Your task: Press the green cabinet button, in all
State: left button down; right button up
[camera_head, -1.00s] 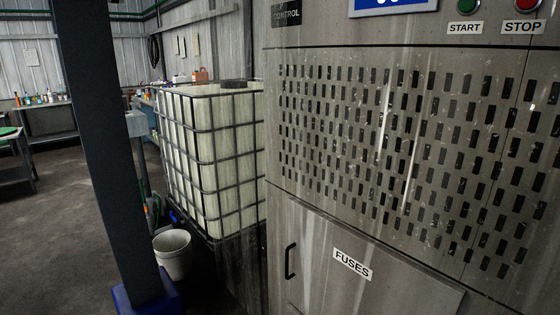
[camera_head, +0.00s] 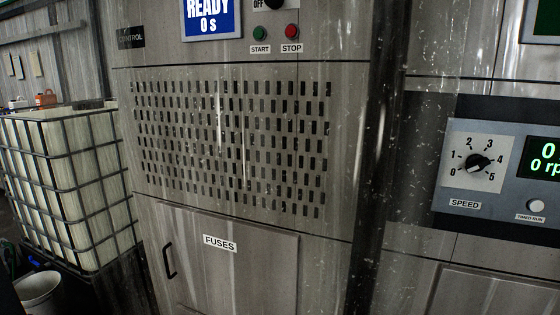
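The green cabinet button (camera_head: 260,32) sits high on the grey metal cabinet (camera_head: 335,150), above a label reading START. The red button (camera_head: 292,31) is to its right, above a label reading STOP. A blue display (camera_head: 211,18) to the left of the green button reads READY and 0 S. Part of a black knob shows above the buttons at the top edge, with the word OFF beside it. Neither of my grippers is in view.
A vented panel and a FUSES door (camera_head: 240,268) with a black handle are below the buttons. A speed panel (camera_head: 480,145) with a dial and green readout is at right. A caged white tank (camera_head: 75,180) and a white bucket (camera_head: 38,292) stand at left.

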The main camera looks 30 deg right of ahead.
aim_at(258, 33)
jog(key=u, duration=0.25)
jog(key=k, duration=0.4)
jog(key=z, duration=1.2)
jog(key=i, duration=1.1)
jog(key=u, duration=0.3)
